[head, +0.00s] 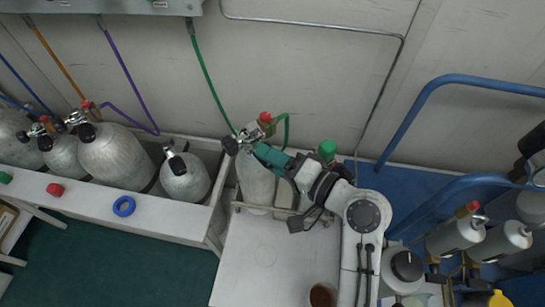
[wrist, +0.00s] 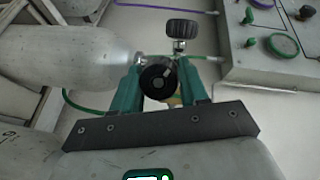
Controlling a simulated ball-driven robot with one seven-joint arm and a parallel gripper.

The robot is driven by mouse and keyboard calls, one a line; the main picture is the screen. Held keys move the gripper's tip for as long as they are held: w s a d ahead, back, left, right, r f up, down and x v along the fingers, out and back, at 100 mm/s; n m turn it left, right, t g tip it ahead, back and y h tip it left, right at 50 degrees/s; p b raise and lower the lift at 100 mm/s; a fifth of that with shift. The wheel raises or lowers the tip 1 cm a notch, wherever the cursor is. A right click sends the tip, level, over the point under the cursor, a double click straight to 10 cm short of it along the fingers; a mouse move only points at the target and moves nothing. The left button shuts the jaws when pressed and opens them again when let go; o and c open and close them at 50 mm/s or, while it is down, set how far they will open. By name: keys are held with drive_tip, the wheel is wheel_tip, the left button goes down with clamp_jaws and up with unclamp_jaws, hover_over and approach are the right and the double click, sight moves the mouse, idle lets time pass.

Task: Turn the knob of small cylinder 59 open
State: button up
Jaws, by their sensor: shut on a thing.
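A pale grey cylinder (head: 255,185) stands in a rack at the middle, with a valve on top; its number cannot be read. A grey cylinder body also fills the left of the wrist view (wrist: 70,60). My gripper (head: 262,150) reaches in from the right to the valve. In the wrist view, its teal fingers (wrist: 158,84) are shut on a round black knob (wrist: 157,80) with a small white mark. Another black ribbed knob (wrist: 182,28) stands just beyond the fingers. A black knob (head: 230,145) also shows left of the valve in the head view. The fingers partly hide the valve.
Several grey cylinders (head: 113,155) stand in a white trough at left. A green hose (head: 205,70) runs to the valve. Blue rails (head: 415,118) and more cylinders (head: 460,235) are at right. A brown cup (head: 322,294) stands on the white bench (head: 260,260), which is mostly clear.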

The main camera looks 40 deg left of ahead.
drive_tip(key=shift+s+f+n+h, duration=0.15)
drive_tip(key=shift+n+h, duration=0.25)
drive_tip(key=shift+n, duration=0.4)
drive_tip(key=shift+t, duration=0.3)
drive_tip(key=o, duration=1.1)
drive_tip(key=shift+c, duration=0.2)
drive_tip(key=shift+d, duration=0.1)
drive_tip(key=d+r, duration=0.2)
drive_tip(key=d, duration=0.8)
drive_tip(key=shift+w+d, duration=0.2)
drive_tip(key=shift+w, duration=0.25)
drive_tip(key=shift+r, duration=0.1)
